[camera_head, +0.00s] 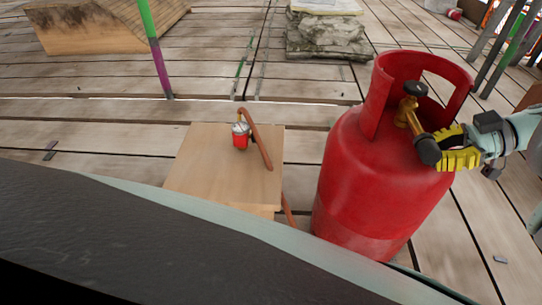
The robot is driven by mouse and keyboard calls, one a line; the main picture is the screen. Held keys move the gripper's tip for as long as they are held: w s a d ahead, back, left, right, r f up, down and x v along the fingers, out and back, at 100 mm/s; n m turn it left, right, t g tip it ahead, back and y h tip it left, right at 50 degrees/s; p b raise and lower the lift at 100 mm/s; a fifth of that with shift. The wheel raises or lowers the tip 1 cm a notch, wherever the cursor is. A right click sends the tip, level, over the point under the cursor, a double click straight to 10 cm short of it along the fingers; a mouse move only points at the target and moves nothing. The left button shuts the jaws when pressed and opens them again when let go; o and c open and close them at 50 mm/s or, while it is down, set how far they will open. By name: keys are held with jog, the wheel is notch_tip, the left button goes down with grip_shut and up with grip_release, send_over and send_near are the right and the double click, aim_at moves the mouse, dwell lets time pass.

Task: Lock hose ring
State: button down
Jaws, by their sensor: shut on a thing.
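A red gas cylinder (350,185) stands upright on the plank floor, right of centre. On its top, inside the collar, is a brass valve (402,114) with a black knob (416,89). My gripper (430,145), with yellow and black fingers, reaches in from the right. It is shut at the brass fitting on the right of the valve, in the collar's opening. The fingers hide most of what they hold, and I cannot make out the hose ring. An orange-brown hose (259,145) runs from a small red and silver canister (240,137) over a wooden box's edge.
The wooden box (205,170) stands left of the cylinder. A green and purple pole (156,52) rises behind it. A stack of grey slabs (327,37) and a wooden ramp (105,28) lie farther back. More poles stand at the top right. Plank floor right of the cylinder is mostly clear.

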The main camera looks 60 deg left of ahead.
dwell(0.6)
jog(key=c, duration=1)
grip_release()
jog(key=shift+s+a, duration=0.1)
jog(key=shift+r, duration=0.1)
